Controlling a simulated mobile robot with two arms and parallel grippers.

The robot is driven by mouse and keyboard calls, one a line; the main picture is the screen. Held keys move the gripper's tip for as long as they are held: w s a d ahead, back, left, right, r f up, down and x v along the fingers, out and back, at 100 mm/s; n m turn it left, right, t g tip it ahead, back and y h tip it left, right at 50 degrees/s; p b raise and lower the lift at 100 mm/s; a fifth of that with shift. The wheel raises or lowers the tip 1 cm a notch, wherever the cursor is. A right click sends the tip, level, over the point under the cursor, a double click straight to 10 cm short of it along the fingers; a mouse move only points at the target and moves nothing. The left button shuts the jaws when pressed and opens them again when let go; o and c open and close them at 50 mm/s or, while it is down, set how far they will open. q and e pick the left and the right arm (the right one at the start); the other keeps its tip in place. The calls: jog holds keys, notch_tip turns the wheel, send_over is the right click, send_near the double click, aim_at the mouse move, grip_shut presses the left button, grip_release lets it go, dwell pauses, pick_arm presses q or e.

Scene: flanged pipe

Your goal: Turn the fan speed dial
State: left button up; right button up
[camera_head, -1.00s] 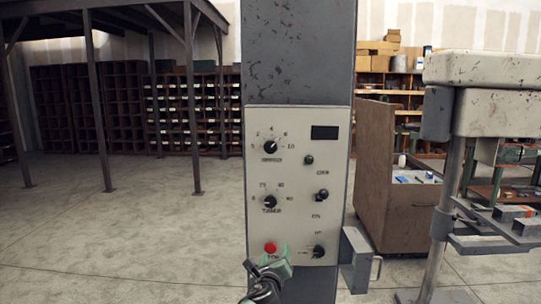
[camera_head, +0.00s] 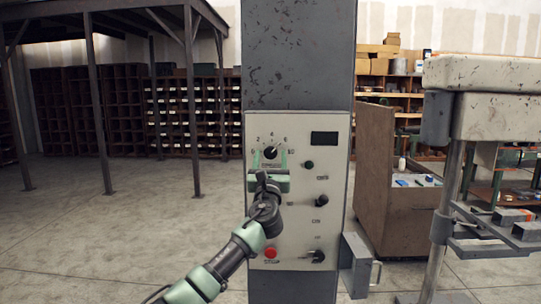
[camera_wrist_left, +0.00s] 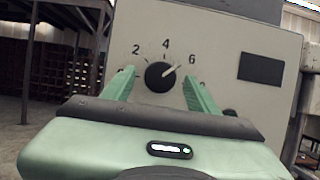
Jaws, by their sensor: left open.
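A pale control panel (camera_head: 318,225) is on a dark grey column. Its upper left dial (camera_head: 270,153) is a round black knob with a numbered scale; its label is too small to read. In the left wrist view the same dial (camera_wrist_left: 160,77) has its white pointer aimed up and right, between 4 and 6. My green left gripper (camera_head: 268,157) is open in front of it, with one finger on each side of the knob. Whether the fingers touch it I cannot tell. My right gripper is not in view.
The panel also carries a small dark display (camera_head: 324,138), a red button (camera_head: 270,252) and several black knobs, such as one at lower right (camera_head: 317,256). My left arm covers the lower left dial. A grey box (camera_head: 357,264) juts out at the column's right.

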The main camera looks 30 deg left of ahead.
pick_arm(q)
jog(key=shift+w+a+r, duration=0.1)
jog(key=shift+w+a, duration=0.05)
jog(key=shift+w, duration=0.15)
grip_shut()
